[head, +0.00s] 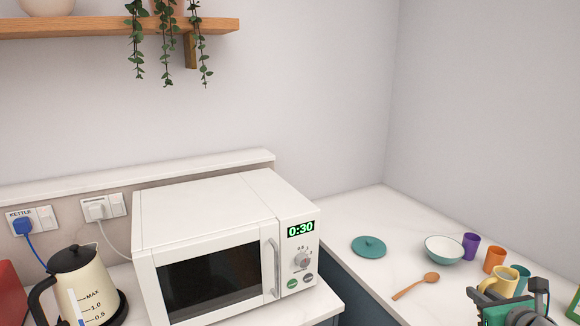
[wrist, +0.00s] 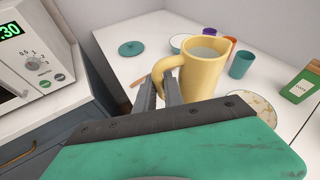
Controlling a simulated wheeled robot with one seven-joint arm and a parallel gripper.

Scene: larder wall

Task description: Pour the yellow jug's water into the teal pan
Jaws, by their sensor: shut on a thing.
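The yellow jug (head: 503,280) is upright at the right of the head view, over the counter. It also shows in the wrist view (wrist: 207,80), with pale water (wrist: 208,52) inside. My gripper (wrist: 165,88) is shut on the jug's handle, which faces left. In the head view my gripper (head: 485,295) is partly cut off by the lower edge. I cannot tell if the jug's base touches the counter. No teal pan can be made out in either view; a teal lid (head: 369,246) lies flat on the counter.
A white bowl with a teal outside (head: 444,249), purple cup (head: 470,246), orange cup (head: 495,260), teal cup (wrist: 241,65) and wooden spoon (head: 415,287) are nearby. A speckled dish (wrist: 262,108) and oats box (wrist: 303,88) are right of the jug. The microwave (head: 215,245) stands left.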

